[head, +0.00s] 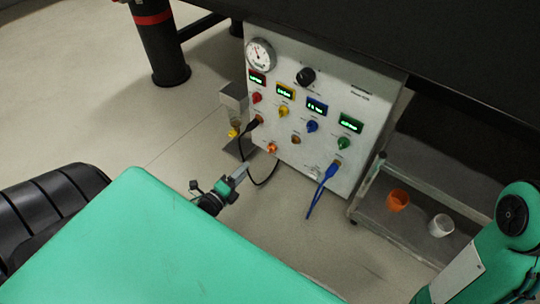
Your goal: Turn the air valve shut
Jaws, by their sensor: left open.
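A pale control panel (372,86) hangs under the dark bench. It bears a round dial gauge (260,54), a black knob (306,77) and small lit displays. Below the displays are a red knob (257,97), a yellow knob (284,111), a blue knob (312,126) and a green knob (344,143). The labels are too small to read, so I cannot tell which one is the air valve. My left gripper (238,175) is open and empty, below and left of the panel, apart from all the knobs. My right gripper is out of view.
A black cable (272,172) and a blue cable (318,196) hang from the panel's lower ports. A small stand (235,96) is at its left. A low shelf (405,226) at right holds an orange cup (397,200) and a white cup (441,225). The dark bench edge (440,88) overhangs.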

